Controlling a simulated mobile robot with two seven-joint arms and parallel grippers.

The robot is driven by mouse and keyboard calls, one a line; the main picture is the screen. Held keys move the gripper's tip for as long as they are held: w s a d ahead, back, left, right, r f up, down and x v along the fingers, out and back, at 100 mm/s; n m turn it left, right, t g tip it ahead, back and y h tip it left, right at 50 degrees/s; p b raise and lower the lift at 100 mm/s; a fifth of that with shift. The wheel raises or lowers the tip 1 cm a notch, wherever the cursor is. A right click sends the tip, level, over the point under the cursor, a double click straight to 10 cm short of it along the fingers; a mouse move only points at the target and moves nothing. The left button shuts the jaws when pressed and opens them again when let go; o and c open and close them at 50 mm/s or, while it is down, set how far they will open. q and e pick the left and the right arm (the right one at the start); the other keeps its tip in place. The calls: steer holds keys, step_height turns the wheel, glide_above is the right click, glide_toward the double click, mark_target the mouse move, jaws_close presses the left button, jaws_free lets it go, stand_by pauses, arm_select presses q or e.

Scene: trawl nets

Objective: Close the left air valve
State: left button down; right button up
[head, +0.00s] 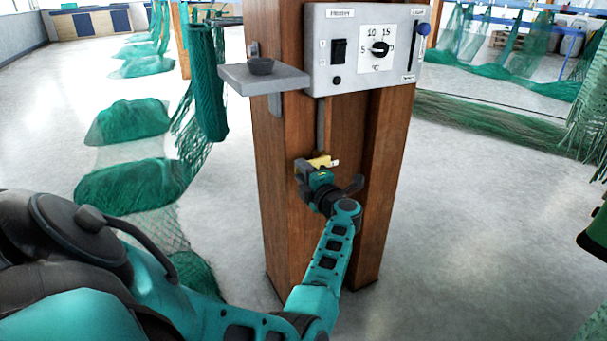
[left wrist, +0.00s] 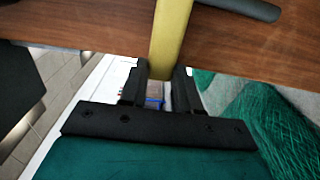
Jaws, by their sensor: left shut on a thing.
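The yellow valve lever (head: 319,161) is on the front of the wooden post, below the control box and near the lower end of a grey vertical pipe (head: 320,125). In the head view it looks roughly level, partly covered by my gripper. My left gripper (head: 308,172) is at the lever, its fingers closed on it. In the left wrist view the yellow lever (left wrist: 171,40) runs down between the two black fingers (left wrist: 160,88). The valve body is mostly hidden behind the gripper. My right gripper is not in view.
The control box (head: 365,50) with a dial and switches is above on the wooden post (head: 375,190). Green nets (head: 130,185) hang and lie at left.

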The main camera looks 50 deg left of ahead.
arm_select(q)
steer(key=shift+f, duration=0.15)
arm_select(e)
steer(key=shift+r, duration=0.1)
arm_select(q)
steer(key=c, duration=0.8)
jaws_free()
steer(key=shift+d, duration=0.1)
